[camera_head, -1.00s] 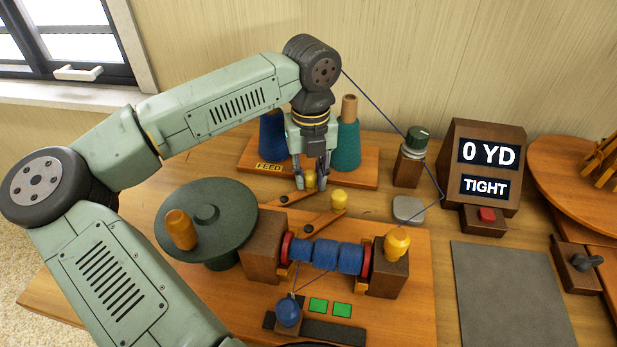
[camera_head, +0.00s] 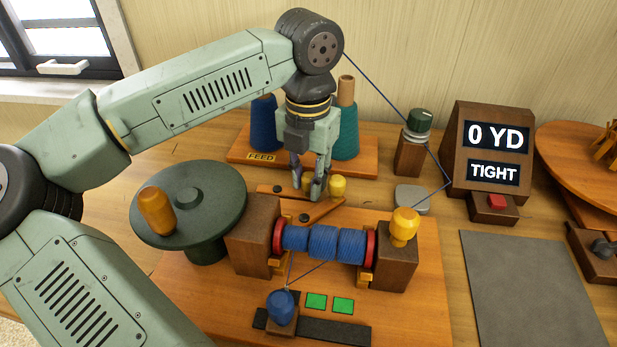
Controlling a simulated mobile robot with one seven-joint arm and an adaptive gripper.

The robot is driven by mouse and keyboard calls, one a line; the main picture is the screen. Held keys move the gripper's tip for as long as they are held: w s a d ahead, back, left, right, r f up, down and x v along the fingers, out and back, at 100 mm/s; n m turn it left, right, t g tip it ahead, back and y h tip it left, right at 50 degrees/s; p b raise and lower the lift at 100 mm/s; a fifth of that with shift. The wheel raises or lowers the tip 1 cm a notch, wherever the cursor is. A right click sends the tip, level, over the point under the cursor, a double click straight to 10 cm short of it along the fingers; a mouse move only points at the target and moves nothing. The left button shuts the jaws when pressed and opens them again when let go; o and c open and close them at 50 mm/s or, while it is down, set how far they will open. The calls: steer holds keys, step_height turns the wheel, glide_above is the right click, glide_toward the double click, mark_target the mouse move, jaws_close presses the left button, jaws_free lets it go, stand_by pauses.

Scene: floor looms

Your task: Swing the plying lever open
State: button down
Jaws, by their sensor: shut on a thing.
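Two short wooden levers with dark pivots lie between the spool rack and the blue-wound roller. The rear lever (camera_head: 266,189) points right and ends under my gripper. The front lever (camera_head: 322,213) slants up to the right and carries a yellow knob (camera_head: 338,187). No label tells which one is the plying lever. My gripper (camera_head: 309,188) points down and is shut at the right end of the rear lever. Its fingers hide the knob there. The front lever's yellow knob stands close to the right of the fingers.
Behind my gripper is the FEED rack (camera_head: 262,157) with blue and teal cones. The blue roller (camera_head: 322,243) sits in front between wooden blocks. A green disc (camera_head: 190,225) is at left. A display (camera_head: 492,150) reads "0 YD" and "TIGHT". A grey mat (camera_head: 525,290) lies clear at right.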

mark_target(308, 178)
steer(key=shift+s, duration=0.1)
stand_by(0.4)
steer(key=c, duration=1.3)
jaws_free()
steer(key=shift+c, duration=0.2)
step_height(308, 178, up, 12)
steer(key=shift+s, duration=0.1)
